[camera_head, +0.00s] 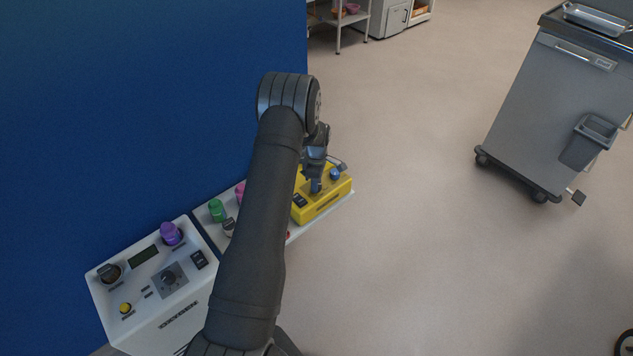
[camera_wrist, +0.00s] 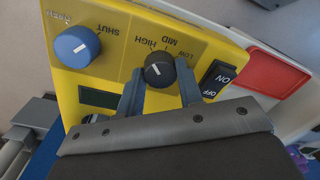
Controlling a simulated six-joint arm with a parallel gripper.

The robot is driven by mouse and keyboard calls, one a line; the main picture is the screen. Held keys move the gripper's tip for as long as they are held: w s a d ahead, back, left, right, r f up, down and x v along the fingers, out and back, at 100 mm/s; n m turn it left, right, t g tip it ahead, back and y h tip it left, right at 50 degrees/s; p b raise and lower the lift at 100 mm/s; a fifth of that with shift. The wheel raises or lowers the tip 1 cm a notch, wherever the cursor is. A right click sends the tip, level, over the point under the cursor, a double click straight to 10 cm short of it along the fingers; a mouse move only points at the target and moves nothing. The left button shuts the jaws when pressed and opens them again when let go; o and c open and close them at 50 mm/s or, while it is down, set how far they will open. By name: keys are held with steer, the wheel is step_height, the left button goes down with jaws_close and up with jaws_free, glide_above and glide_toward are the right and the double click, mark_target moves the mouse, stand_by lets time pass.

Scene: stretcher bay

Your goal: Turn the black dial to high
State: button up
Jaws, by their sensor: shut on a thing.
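The black dial (camera_wrist: 159,70) is on the yellow box (camera_wrist: 60,85), beside the words LOW, MID and HIGH. My gripper (camera_wrist: 160,67) is shut on the black dial in the wrist view, one finger on each side of it. A small pale mark shows on the dial's face, but I cannot tell for sure which word it points at. In the head view, my gripper (camera_head: 316,183) reaches down onto the yellow box (camera_head: 327,203). There the black dial is hidden by the fingers.
On the yellow box are a blue knob (camera_wrist: 76,47) marked SHUT and a black ON/OFF switch (camera_wrist: 216,80). A red panel (camera_wrist: 272,73) lies beside it. A white console (camera_head: 145,305) with dark knobs and a purple knob (camera_head: 171,233) stands nearby. A blue wall (camera_head: 130,110) rises behind.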

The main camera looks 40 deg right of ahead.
stand_by(0.3)
steer(key=o, duration=1)
steer(key=shift+c, duration=0.2)
steer(key=shift+r, duration=0.1)
step_height(320, 180, up, 17)
steer(key=shift+w+d+r, duration=0.15)
steer(key=shift+w+d, duration=0.05)
steer(key=shift+d, duration=0.1)
steer(key=f, duration=1.7)
steer(key=shift+s+a+f, duration=0.2)
steer(key=shift+a+f, duration=0.05)
steer(key=shift+a, duration=0.05)
